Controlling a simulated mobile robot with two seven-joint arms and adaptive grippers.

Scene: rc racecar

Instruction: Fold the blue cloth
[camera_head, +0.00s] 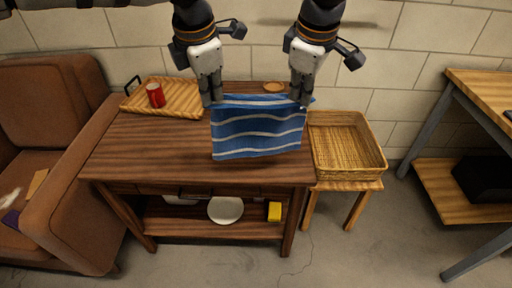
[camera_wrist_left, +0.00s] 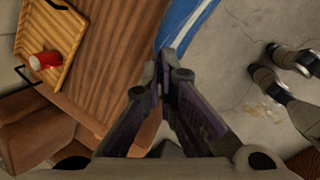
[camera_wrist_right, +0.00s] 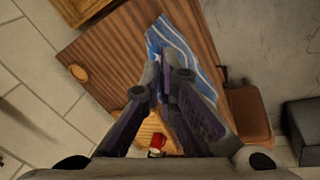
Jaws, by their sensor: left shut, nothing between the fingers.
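The blue cloth (camera_head: 258,128) with white stripes is spread between my two grippers above the wooden table, its lower edge loose. My left gripper (camera_head: 212,101) has its fingers together at the cloth's upper left corner; I cannot make out cloth between them. In the left wrist view the cloth (camera_wrist_left: 186,22) shows just past the fingertips. My right gripper (camera_head: 301,101) is shut on the cloth's upper right corner. The right wrist view shows the cloth (camera_wrist_right: 180,50) running out past those fingertips. The pinched corner itself is mostly hidden by the fingers.
A wicker basket (camera_head: 345,152) stands at the right. The table's front left is clear.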

